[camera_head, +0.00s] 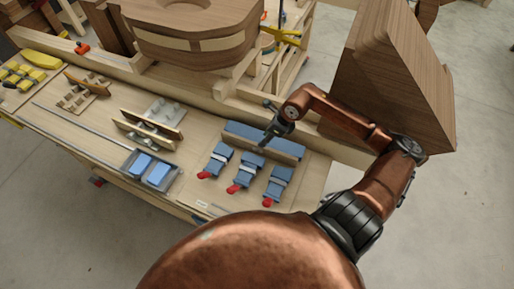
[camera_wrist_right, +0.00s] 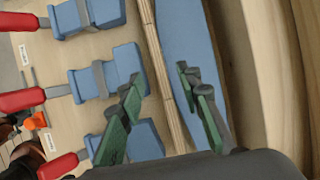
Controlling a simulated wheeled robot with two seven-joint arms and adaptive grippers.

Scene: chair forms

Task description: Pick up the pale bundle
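A bundle of thin pale wood strips (camera_wrist_right: 158,55) stands on edge on the bench in the right wrist view, beside a long blue block. In the head view it shows as a long wooden piece (camera_head: 283,153) in front of the blue block. My right gripper (camera_wrist_right: 160,76) is open, with green-padded fingers. One finger is on the clamp side and the other over the blue block, with the strips between them; contact cannot be told. In the head view my right gripper (camera_head: 268,138) is at the bundle's upper edge. My left gripper is not in view.
Several blue clamps with red handles (camera_head: 242,175) lie close in front of the bundle. The long blue block (camera_head: 240,131) is right behind it. A grey tray with blue blocks (camera_head: 151,170) and wooden racks (camera_head: 150,126) are to the left. A large wooden form (camera_head: 385,80) stands at right.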

